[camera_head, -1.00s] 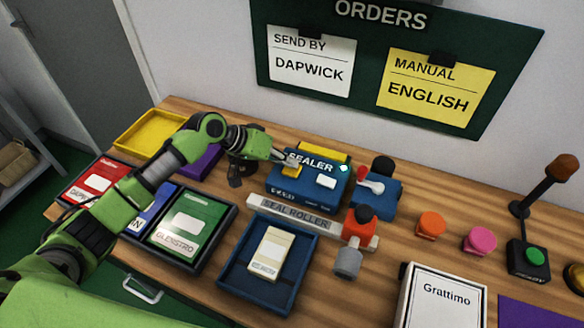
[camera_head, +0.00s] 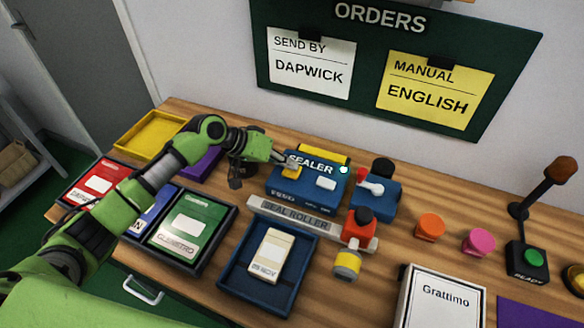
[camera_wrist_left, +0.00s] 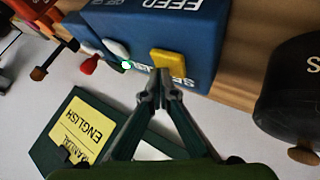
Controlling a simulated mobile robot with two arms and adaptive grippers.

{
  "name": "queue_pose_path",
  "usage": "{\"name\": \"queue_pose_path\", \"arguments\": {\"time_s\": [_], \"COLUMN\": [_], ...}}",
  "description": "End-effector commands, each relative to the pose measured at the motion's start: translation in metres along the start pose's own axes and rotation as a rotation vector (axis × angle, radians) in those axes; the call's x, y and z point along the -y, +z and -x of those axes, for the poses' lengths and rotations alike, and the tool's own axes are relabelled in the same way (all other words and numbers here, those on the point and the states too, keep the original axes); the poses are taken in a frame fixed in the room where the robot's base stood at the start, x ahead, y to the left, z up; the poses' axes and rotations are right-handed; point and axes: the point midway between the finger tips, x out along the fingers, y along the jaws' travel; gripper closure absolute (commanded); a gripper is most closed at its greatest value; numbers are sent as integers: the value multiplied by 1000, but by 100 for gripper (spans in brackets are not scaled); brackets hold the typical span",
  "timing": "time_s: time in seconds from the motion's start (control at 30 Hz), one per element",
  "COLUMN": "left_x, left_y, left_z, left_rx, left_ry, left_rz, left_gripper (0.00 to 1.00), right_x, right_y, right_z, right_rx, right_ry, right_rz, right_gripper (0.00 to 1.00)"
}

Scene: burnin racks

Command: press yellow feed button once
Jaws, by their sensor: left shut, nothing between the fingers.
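The blue sealer (camera_head: 308,184) stands on the wooden table, with SEALER on its top and FEED on its front. The yellow feed button (camera_head: 290,173) is on its left part; it also shows in the left wrist view (camera_wrist_left: 168,63). My left gripper (camera_head: 287,160) reaches in from the left, shut and empty. Its tips are right beside the yellow button; in the left wrist view the shut fingertips (camera_wrist_left: 160,76) are at the button's edge. I cannot tell whether they touch it. My right gripper is not in view.
A seal roller (camera_head: 295,217) lies in front of the sealer. A blue tray (camera_head: 230,275) holds a cream packet (camera_head: 268,255). A blue unit with a red-knobbed lever (camera_head: 377,195) stands to the right.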

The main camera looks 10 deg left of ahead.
Motion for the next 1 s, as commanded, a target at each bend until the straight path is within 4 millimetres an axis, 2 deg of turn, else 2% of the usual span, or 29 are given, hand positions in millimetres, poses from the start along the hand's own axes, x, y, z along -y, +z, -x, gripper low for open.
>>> {"name": "queue_pose_path", "arguments": {"time_s": [0.13, 0.57, 1.0], "left_x": [-6, -7, -29], "left_y": [-6, -7, -29], "left_z": [8, 10, 40], "left_rx": [0, -1, -2], "left_ry": [0, 0, 0], "left_rz": [0, 0, 0], "left_gripper": [100, 100, 100], "right_x": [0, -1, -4], "right_y": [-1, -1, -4], "right_z": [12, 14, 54], "right_rx": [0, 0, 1], "right_ry": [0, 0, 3], "right_rz": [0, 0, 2], "right_gripper": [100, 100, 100]}}
